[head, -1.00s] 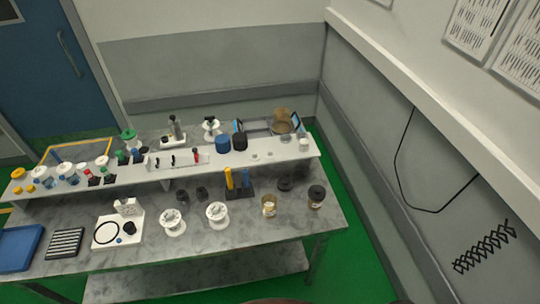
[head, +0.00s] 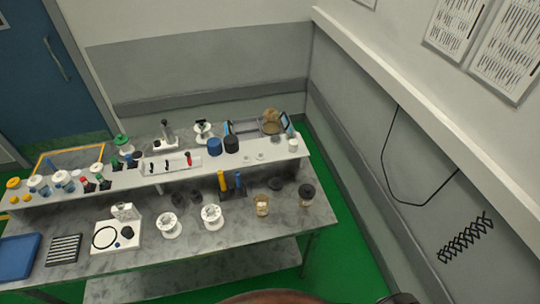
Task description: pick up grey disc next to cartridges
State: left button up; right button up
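A yellow cartridge (head: 222,181) and a blue cartridge (head: 238,181) stand upright in a dark holder on the grey bench. A dark grey round piece (head: 276,183) lies to their right. Two more dark round pieces, one (head: 178,199) and another (head: 194,191), sit to their left under the shelf edge. Two small pale grey discs, one (head: 247,157) and another (head: 260,156), lie on the raised shelf behind the cartridges. I cannot tell which of these is the grey disc meant.
The raised white shelf (head: 130,179) runs across the bench, crowded with jars and bottles. White spools, one (head: 168,225) and another (head: 212,217), stand in front. Amber jars, one (head: 261,205) and another (head: 305,195), stand right. The bench's front right (head: 270,225) is clear.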

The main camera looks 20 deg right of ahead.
aim_at(261, 155)
jog(key=z, duration=1.3)
jog(key=i, duration=0.8)
jog(key=z, duration=0.05)
